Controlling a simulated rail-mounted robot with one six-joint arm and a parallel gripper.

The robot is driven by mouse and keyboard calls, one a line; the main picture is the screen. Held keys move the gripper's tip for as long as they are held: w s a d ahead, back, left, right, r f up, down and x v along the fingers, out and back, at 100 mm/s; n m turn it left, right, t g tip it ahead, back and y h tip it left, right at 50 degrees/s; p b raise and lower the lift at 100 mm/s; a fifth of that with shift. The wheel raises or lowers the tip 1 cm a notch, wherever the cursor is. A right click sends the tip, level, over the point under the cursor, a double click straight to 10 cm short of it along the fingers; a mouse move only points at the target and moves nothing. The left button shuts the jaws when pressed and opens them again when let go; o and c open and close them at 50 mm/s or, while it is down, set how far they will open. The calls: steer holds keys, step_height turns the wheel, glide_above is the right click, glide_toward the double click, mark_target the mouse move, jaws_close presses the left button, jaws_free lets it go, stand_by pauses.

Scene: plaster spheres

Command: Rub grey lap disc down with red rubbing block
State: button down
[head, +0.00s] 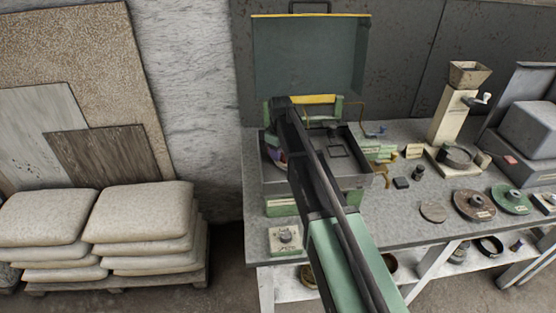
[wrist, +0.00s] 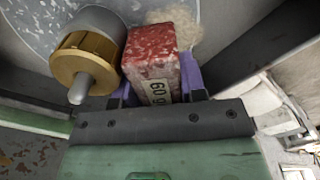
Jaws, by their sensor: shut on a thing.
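The red rubbing block (wrist: 152,52), mottled and marked "60 g" on a pale label, is between the purple fingers of my gripper (wrist: 158,84) in the wrist view. My gripper is shut on it. The grey lap disc (wrist: 42,25), speckled, lies beyond the block. The block's far end is over or against the disc; I cannot tell whether it touches. A pale rough patch (wrist: 187,32) shows on the disc by that end. In the head view my arm hides most of the disc, and only a bit of purple and red shows by the gripper.
A brass collar with a grey spindle (wrist: 87,62) stands close left of the block. In the head view, the machine's raised lid (head: 310,55) stands behind. Several discs, including a brown one (head: 474,204), lie on the bench (head: 390,235) at right. Stacked sacks (head: 140,212) stand left.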

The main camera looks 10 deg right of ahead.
steer(key=shift+s+d, duration=0.15)
steer(key=shift+d, duration=0.2)
